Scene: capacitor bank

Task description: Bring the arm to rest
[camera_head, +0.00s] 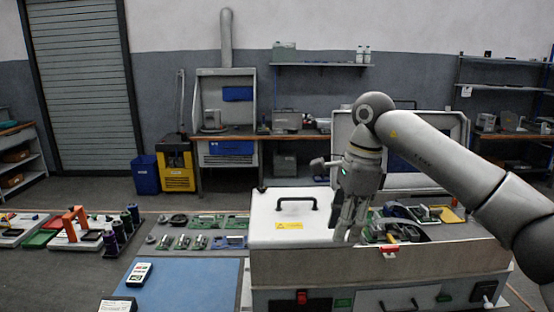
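My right arm (440,155) comes in from the right edge and bends down at its wrist. My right gripper (349,234) points down at the right edge of the white lid (270,218) of the bench machine. Its fingers are small and partly merge with the background, so their opening is unclear. I see nothing clearly held in it. My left gripper is not in view.
The white lid has a black handle (297,200). Right of the gripper is an open bay with parts and a raised lid (400,182) behind. A blue mat (190,285), circuit boards (200,241) and spools lie left. The mat is mostly clear.

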